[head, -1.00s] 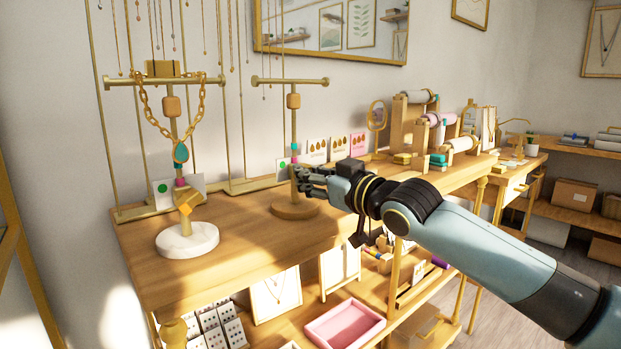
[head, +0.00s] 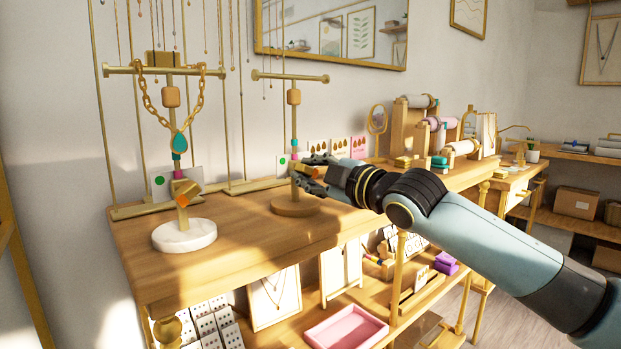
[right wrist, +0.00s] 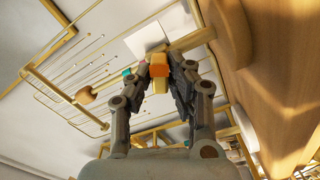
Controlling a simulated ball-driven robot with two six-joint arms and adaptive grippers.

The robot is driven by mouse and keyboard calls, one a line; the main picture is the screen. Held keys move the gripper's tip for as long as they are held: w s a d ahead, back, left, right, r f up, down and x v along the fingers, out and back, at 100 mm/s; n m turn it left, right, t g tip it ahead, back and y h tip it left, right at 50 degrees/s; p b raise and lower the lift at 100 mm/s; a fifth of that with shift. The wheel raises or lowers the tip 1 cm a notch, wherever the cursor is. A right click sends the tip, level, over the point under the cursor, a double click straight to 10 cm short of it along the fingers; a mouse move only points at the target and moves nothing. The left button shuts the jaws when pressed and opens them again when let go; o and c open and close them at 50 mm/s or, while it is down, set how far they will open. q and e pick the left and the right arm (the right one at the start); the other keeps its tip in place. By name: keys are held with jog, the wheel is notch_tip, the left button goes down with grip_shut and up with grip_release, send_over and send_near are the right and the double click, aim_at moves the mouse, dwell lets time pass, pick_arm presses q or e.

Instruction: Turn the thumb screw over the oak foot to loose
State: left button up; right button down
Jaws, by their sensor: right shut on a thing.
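The stand with the round oak foot (head: 296,207) has a thin brass post, a wooden block and a crossbar. My right gripper (head: 306,171) is at this post, above the foot. It is shut on the orange and gold thumb screw (head: 318,172). In the right wrist view the orange screw head (right wrist: 158,69) sits between the fingertips. The fingers partly hide the screw and the post behind it. A pink band (head: 294,147) shows on the post just above the gripper. My left gripper is not in view.
A second stand with a white marble foot (head: 184,236) stands to the left, with a gold chain necklace (head: 179,140) and its own gold screw (head: 184,190). Earring cards (head: 339,147) and wooden spool racks (head: 420,125) are behind and right. A pink tray (head: 346,326) lies below.

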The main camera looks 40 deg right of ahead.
jog(key=n+b, duration=0.1)
jog(key=n, duration=0.4)
jog(key=shift+f+b, duration=0.15)
jog(key=shift+b, duration=0.25)
dwell(0.3)
jog(key=c, duration=1.3)
grip_release()
jog(key=shift+o, duration=0.2)
jog(key=shift+s, duration=0.1)
jog(key=s, duration=0.7)
jog(key=shift+s+d, duration=0.2)
jog(key=shift+d, duration=0.1)
